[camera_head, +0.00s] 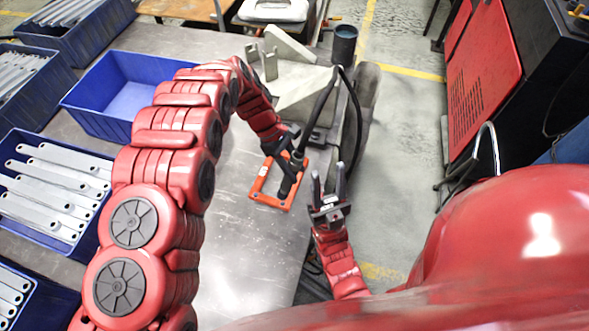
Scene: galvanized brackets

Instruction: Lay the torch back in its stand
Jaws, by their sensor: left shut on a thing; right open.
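The torch (296,168) is dark, with a thin black cable or neck running up from it. My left gripper (287,150), at the end of the long red arm, is shut on the torch and holds it above the right part of the metal table. An orange rectangular frame (270,199) surrounds its lower end; I cannot tell whether it belongs to the torch. A grey forked stand (269,66) stands upright at the back of the table, apart from the torch. My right gripper (329,180) is open and empty, right of the torch, its fingers pointing up.
Blue bins with flat metal brackets line the left; one blue bin (120,92) looks empty. Pale angled metal plates (300,95) lie near the stand. A dark cup (344,43) stands at the back right. The table's front middle (240,260) is clear. A red-panelled machine (482,75) stands at right.

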